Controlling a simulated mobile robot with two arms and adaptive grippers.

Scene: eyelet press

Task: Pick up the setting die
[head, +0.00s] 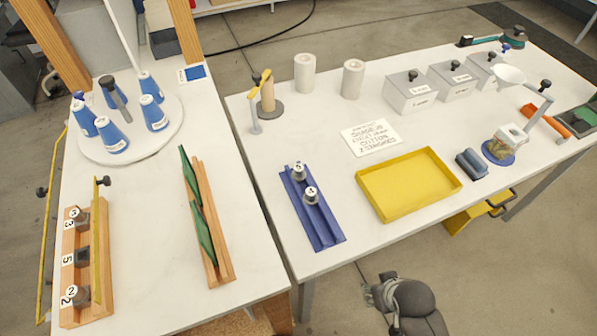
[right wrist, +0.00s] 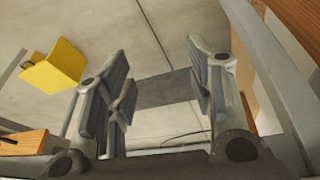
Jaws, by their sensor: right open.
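In the head view, one marked 4 (head: 311,196) and another numbered piece (head: 298,172) stand in the blue holder (head: 325,232). Pieces marked 3 (head: 81,219) and 2 (head: 79,295) stand in the wooden rack (head: 102,262) at lower left. My right gripper (head: 372,293) is below the right table's front edge, apart from all of them. The right wrist view shows its fingers (right wrist: 157,92) spread and empty. My left gripper is out of view.
A yellow tray (head: 408,184) lies right of the blue holder, with a white sign (head: 370,138) behind. Grey lidded boxes (head: 411,92) and white cylinders (head: 305,73) stand farther back. A round stand (head: 130,150) holds blue cones.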

